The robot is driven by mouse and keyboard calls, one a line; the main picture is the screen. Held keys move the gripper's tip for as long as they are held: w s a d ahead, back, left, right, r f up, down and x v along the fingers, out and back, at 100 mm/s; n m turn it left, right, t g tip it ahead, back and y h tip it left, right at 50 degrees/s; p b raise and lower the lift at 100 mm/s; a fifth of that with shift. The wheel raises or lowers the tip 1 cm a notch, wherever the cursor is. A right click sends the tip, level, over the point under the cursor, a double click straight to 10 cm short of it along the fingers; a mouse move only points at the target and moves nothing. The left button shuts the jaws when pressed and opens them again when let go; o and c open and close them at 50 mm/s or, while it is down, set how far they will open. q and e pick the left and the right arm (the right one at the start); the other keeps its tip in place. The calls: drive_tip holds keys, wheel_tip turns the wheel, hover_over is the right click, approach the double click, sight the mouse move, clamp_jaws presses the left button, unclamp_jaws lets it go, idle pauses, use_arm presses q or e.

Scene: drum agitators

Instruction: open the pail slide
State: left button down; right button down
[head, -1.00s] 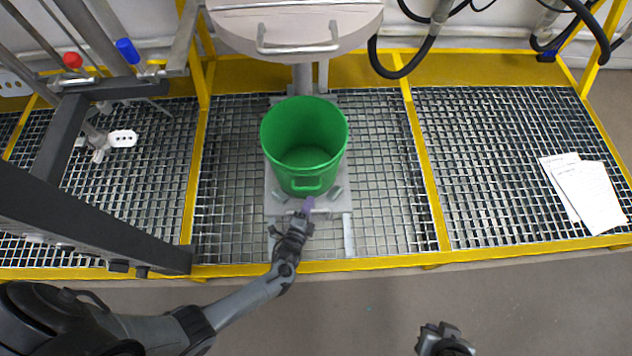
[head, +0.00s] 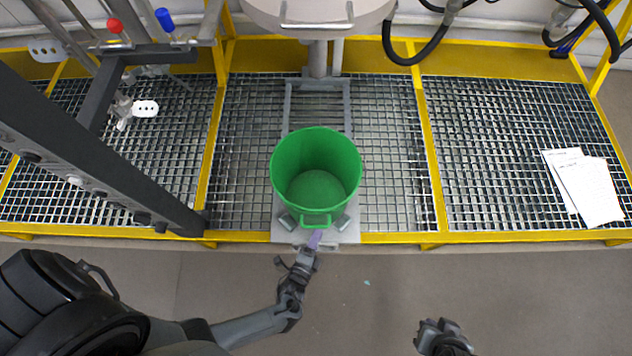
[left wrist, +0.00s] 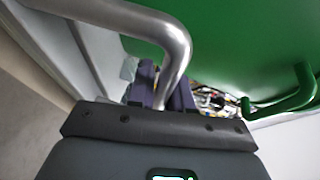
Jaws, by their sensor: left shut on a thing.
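The green pail (head: 316,175) stands upright on the grey slide plate (head: 347,226) in the head view. The plate's front edge reaches the yellow front rail, and its frame (head: 318,84) lies bare behind the pail. My left gripper (head: 314,240) is at the front of the slide, just below the pail's green handle. In the left wrist view, its purple fingers (left wrist: 162,88) are shut on the bent metal slide handle (left wrist: 175,45); the exact contact is partly hidden. The pail's green side (left wrist: 240,40) is close beyond. My right gripper (head: 438,332) hangs apart at the bottom; its jaw state is unclear.
A round metal vessel (head: 320,12) with a handle is above and behind the slide. A dark frame post (head: 100,150) slants in at the left, near my left arm. Papers (head: 585,188) lie on the grating at the right.

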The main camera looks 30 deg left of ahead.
use_arm(q)
drive_tip(key=shift+s+d, duration=0.25)
use_arm(e)
drive_tip(key=shift+s, duration=0.1)
use_arm(q)
drive_tip(key=c, duration=1.1)
unclamp_jaws()
drive_tip(key=shift+a, duration=0.1)
use_arm(e)
drive_tip(key=shift+r, duration=0.1)
